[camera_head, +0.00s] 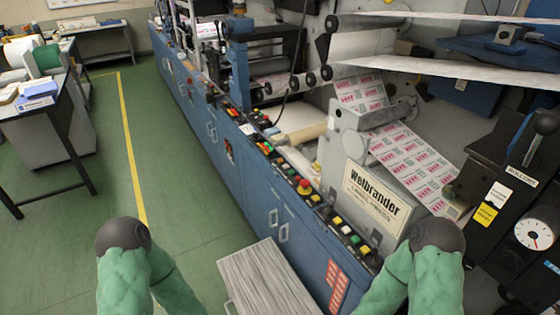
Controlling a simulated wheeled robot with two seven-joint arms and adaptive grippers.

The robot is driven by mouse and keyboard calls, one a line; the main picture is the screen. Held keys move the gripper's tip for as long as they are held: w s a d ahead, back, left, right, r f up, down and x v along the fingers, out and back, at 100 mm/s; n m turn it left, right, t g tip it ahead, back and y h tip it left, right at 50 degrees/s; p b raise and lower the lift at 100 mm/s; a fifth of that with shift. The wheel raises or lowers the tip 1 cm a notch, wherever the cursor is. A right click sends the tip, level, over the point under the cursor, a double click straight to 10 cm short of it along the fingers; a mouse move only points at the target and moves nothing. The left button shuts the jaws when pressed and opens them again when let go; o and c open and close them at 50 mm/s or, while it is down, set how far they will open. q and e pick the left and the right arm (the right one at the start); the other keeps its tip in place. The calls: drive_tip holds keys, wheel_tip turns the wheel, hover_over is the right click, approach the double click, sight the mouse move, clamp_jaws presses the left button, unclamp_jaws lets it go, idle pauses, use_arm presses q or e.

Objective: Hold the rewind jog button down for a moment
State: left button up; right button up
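The blue web rewinder (270,200) runs from the back to the front right. Button labels are too small to read, so I cannot tell which is the rewind jog button. My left arm (140,275) and my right arm (425,275), in green covers with dark rounded ends, rise at the bottom. They are apart from the buttons. I see no fingers of either gripper.
A grey slatted step or crate (265,280) stands before the machine. A printed web (410,165) runs behind the "Welbrander" plate (373,200). A dial gauge (533,233) is at right. Green floor (180,190) is open at left, beside a bench (60,100).

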clamp_jaws()
idle(1.0)
